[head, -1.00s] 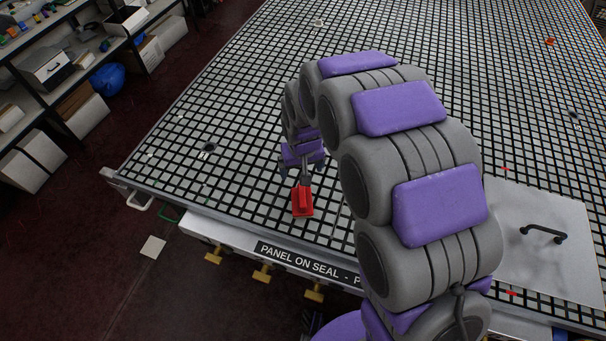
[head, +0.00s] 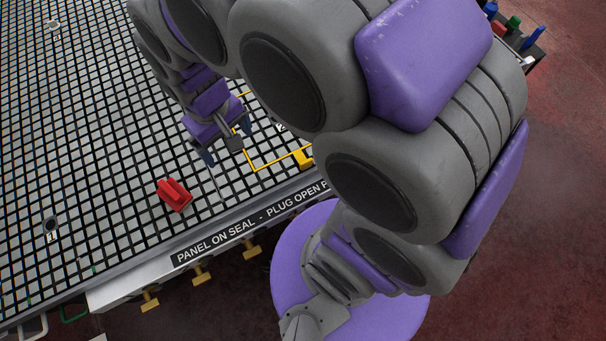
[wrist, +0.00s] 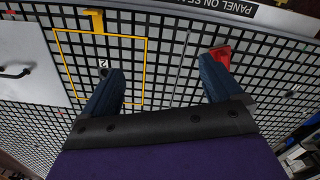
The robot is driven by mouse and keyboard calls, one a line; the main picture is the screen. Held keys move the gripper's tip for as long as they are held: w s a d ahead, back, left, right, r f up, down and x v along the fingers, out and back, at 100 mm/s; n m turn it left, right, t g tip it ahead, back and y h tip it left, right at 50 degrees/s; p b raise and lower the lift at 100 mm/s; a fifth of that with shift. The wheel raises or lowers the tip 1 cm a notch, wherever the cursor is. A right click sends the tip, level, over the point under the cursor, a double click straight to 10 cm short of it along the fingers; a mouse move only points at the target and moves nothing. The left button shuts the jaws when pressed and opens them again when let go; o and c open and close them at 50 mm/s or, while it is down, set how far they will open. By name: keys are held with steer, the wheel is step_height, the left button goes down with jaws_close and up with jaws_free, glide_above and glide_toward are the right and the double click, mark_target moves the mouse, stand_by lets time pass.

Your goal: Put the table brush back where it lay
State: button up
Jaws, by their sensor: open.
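A red piece with a raised grip (head: 174,195) lies on the grid table near its front edge. It is the only brush-like thing I see, but I cannot tell for sure that it is the table brush. My gripper (head: 228,143) is open and empty, over the table to the right of the red piece and apart from it in the head view. The red piece (wrist: 222,56) is partly hidden there behind the right finger.
A yellow outline (head: 255,168) with a yellow block (head: 303,158) is on the grid beside my gripper. A pale panel with a dark handle (wrist: 15,73) lies past the outline. The labelled front edge (head: 235,230) carries brass knobs. Open grid extends left of the red piece.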

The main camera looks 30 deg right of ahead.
steer(key=s+d+r+m, duration=0.1)
steer(key=s+d, duration=0.3)
steer(key=s, duration=0.4)
steer(key=s+d+r+m+g, duration=0.1)
steer(key=s+d+r, duration=0.1)
steer(key=s, duration=0.7)
steer(key=shift+s+d+r+m+g, duration=0.15)
steer(key=shift+d+m+g, duration=0.15)
steer(key=shift+d, duration=0.55)
